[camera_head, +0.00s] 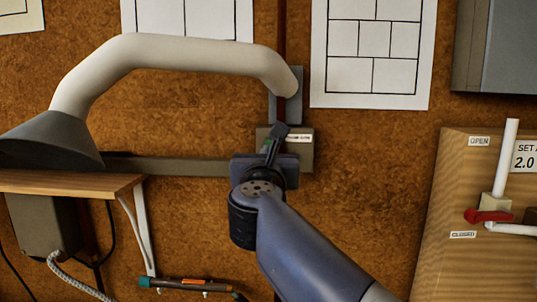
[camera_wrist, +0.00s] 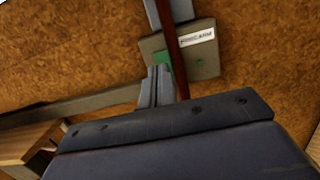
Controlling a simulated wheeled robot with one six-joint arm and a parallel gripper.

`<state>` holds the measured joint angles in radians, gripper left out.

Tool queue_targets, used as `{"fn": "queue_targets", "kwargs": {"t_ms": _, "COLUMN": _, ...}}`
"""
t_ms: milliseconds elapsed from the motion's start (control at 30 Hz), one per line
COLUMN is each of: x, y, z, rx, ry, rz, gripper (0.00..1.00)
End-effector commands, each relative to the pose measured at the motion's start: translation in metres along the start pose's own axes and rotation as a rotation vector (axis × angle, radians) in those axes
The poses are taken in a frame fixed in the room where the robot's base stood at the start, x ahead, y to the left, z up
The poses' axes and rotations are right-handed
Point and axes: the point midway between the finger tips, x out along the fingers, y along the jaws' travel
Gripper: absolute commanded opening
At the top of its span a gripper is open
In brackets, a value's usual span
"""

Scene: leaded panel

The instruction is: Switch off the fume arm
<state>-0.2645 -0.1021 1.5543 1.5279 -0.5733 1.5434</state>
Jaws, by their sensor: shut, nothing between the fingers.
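The fume arm (camera_head: 170,52) is a thick white bent pipe on the cork wall, ending in a dark grey hood (camera_head: 50,140) at the left. Below its right-hand mount is a small grey switch box (camera_head: 304,152) with a white label; my gripper hides part of it in the head view. In the wrist view the box (camera_wrist: 206,62) shows a green patch beside a dark red upright strip (camera_wrist: 172,45). My gripper (camera_head: 277,135) is shut and empty. Its fingertips (camera_wrist: 159,75) overlap the box's lower left edge in the wrist view; I cannot tell whether they touch.
A wooden shelf (camera_head: 70,182) is at left, with a dark box (camera_head: 42,225) and cables below. A tool (camera_head: 185,284) hangs lower down. A wooden board (camera_head: 450,200) with a red-handled valve (camera_head: 488,215) stands at right. Paper sheets (camera_head: 372,52) hang above. Bare cork lies between.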

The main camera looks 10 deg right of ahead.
Motion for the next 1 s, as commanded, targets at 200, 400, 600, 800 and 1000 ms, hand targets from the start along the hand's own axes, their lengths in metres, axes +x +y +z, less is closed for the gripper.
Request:
{"fn": "queue_targets", "kwargs": {"t_ms": 200, "x": -0.037, "y": 0.001, "z": 0.009, "rx": 0.001, "ry": -0.002, "rz": 0.004, "gripper": 0.00}}
{"fn": "queue_targets", "kwargs": {"t_ms": 400, "x": -0.051, "y": 0.000, "z": 0.013, "rx": 0.000, "ry": -0.001, "rz": 0.002, "gripper": 0.00}}
{"fn": "queue_targets", "kwargs": {"t_ms": 600, "x": -0.053, "y": 0.000, "z": 0.013, "rx": -0.001, "ry": 0.000, "rz": 0.000, "gripper": 0.00}}
{"fn": "queue_targets", "kwargs": {"t_ms": 800, "x": -0.053, "y": 0.000, "z": 0.013, "rx": -0.001, "ry": 0.000, "rz": 0.000, "gripper": 0.00}}
{"fn": "queue_targets", "kwargs": {"t_ms": 1000, "x": -0.040, "y": 0.000, "z": 0.010, "rx": -0.002, "ry": 0.001, "rz": -0.003, "gripper": 0.00}}
